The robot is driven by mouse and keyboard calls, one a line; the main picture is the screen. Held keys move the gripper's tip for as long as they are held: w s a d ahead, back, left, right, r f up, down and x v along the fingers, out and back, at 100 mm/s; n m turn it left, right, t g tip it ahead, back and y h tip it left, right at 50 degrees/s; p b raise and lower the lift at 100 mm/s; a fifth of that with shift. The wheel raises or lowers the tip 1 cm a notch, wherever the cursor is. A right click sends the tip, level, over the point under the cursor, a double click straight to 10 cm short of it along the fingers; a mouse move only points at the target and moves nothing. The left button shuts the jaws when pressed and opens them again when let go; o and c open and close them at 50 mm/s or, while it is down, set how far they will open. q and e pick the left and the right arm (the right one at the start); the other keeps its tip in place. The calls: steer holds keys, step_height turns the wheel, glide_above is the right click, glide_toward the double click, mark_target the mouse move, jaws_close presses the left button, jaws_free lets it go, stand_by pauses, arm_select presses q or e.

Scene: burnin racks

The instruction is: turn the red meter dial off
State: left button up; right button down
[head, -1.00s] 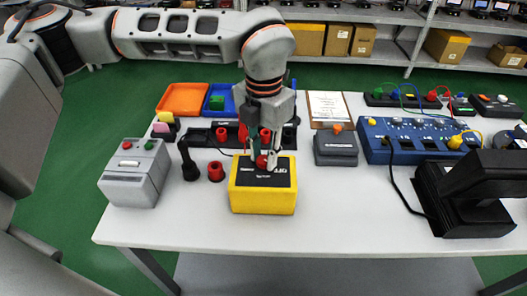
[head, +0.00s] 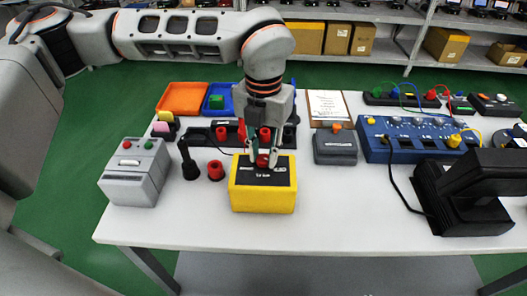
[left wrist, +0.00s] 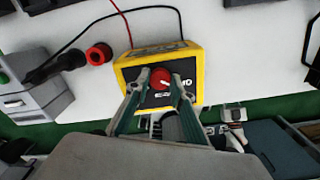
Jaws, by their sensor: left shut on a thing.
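The yellow meter (head: 263,199) with a black top face stands near the front middle of the white table. Its red dial (head: 262,161) sits on that face, partly covered by my fingers in the head view. In the left wrist view the red dial (left wrist: 160,79) shows between the two fingertips on the yellow meter (left wrist: 128,72). My left gripper (head: 263,160) reaches down from above and is shut on the red dial; it also shows in the left wrist view (left wrist: 161,92). I cannot read the dial's setting. My right gripper is not in view.
Left of the meter are a red ring-shaped part (head: 215,171), a black upright part (head: 188,163) and a grey box with buttons (head: 135,172). A grey box (head: 335,147) and a blue panel (head: 405,140) stand to the right. The table's front strip is clear.

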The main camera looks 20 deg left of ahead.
mark_target(264, 158)
arm_select(q)
steer(key=o, duration=1.1)
steer(key=shift+o, duration=0.2)
step_height(264, 158, up, 12)
